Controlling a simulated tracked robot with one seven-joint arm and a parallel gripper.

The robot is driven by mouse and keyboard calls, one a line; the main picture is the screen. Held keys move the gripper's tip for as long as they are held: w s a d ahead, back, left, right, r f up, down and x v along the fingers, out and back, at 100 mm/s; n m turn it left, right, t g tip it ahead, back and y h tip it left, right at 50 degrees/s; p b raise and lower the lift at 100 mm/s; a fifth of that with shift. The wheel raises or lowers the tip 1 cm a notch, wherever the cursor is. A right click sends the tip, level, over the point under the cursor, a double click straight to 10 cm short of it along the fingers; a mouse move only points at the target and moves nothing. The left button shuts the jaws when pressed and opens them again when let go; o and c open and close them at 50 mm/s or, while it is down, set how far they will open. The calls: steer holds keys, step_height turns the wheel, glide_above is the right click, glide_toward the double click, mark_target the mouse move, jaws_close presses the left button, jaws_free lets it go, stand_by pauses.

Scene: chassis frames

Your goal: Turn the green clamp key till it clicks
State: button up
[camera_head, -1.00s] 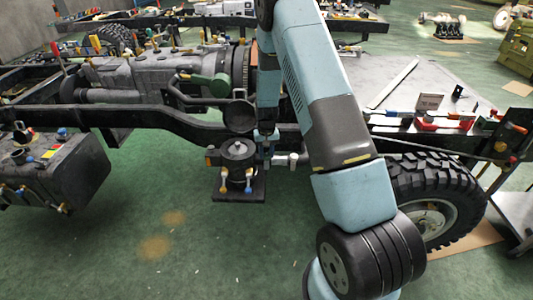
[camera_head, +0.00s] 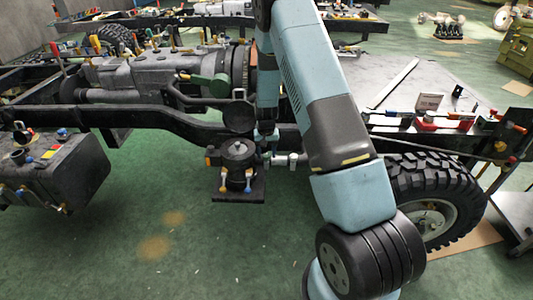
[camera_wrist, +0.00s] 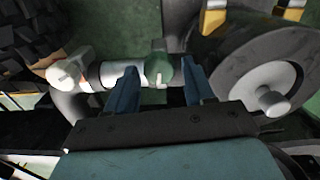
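In the wrist view the green clamp key (camera_wrist: 158,69) sits on a pale pipe (camera_wrist: 112,73), with a short white mark on its near edge. My gripper (camera_wrist: 161,82) is open, with one blue finger on each side of the key. Gaps show between the key and both fingers, so it is not held. In the head view my gripper (camera_head: 267,136) points down beside the dark frame rail. The key cannot be made out there.
A white knob (camera_wrist: 72,70) ends the pipe on the left. A large dark round body (camera_wrist: 245,70) lies close on the right. In the head view a black canister (camera_head: 237,158) with coloured levers stands left of my gripper, and a tyre (camera_head: 425,180) right of my arm.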

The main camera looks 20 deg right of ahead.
mark_target(266, 154)
steer(key=shift+o, duration=0.5)
step_height(266, 154, up, 14)
steer(key=shift+f, duration=0.2)
stand_by(0.4)
